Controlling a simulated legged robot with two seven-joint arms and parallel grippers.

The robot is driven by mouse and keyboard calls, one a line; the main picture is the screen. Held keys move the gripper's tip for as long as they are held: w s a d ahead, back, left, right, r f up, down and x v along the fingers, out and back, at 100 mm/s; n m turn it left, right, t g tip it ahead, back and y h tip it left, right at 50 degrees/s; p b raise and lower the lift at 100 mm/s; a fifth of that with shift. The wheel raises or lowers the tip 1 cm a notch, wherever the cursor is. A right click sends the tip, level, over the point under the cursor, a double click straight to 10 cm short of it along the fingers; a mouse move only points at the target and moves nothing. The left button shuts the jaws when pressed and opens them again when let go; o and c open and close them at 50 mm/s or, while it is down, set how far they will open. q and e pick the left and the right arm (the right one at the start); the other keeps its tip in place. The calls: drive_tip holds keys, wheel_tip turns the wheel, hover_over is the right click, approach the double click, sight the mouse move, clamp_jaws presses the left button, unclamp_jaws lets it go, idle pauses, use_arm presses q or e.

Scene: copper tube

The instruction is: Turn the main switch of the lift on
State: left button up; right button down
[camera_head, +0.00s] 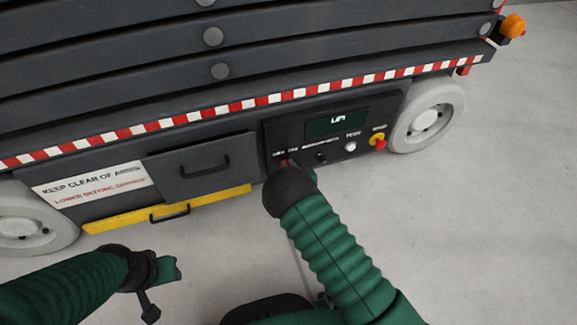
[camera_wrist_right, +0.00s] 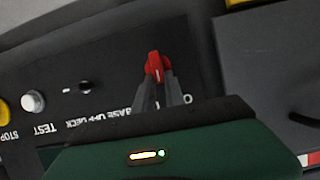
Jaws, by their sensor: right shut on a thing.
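The main switch is a red rotary knob at the left end of the lift's dark control panel (camera_head: 275,133). In the right wrist view the red knob (camera_wrist_right: 154,64) sits between the tips of my right gripper (camera_wrist_right: 157,80), which is shut on it. In the head view my right gripper (camera_head: 287,163) reaches the panel, and the hand and green arm hide most of the knob. A small "O" mark shows beside the fingers in the wrist view. My left gripper (camera_head: 150,290) is at the lower left, away from the lift; its jaws are unclear.
The panel also has a lit display (camera_head: 337,122), a small black selector (camera_head: 320,158), a white button (camera_head: 350,146) and a red stop button on yellow (camera_head: 380,142). A grey drawer (camera_head: 200,168) and a yellow bar (camera_head: 170,208) are to the left. The floor in front is clear.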

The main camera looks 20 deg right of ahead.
drive_tip(key=shift+d+f+m+t+y+p, duration=0.2)
drive_tip(key=shift+d+m+y+p, duration=0.45)
drive_tip(key=shift+m, duration=0.7)
drive_tip(key=shift+d+f+m+t+y+p, duration=0.2)
drive_tip(key=shift+f+m+y+p, duration=0.25)
drive_tip(key=shift+m+y, duration=0.75)
drive_tip(key=shift+d+f+m+t+y+p, duration=0.15)
drive_tip(key=shift+d+m+y+p, duration=0.35)
drive_tip(key=shift+m, duration=1.05)
drive_tip(key=shift+a+y, duration=0.1)
drive_tip(key=shift+y, duration=0.15)
drive_tip(key=c, duration=1.4)
unclamp_jaws()
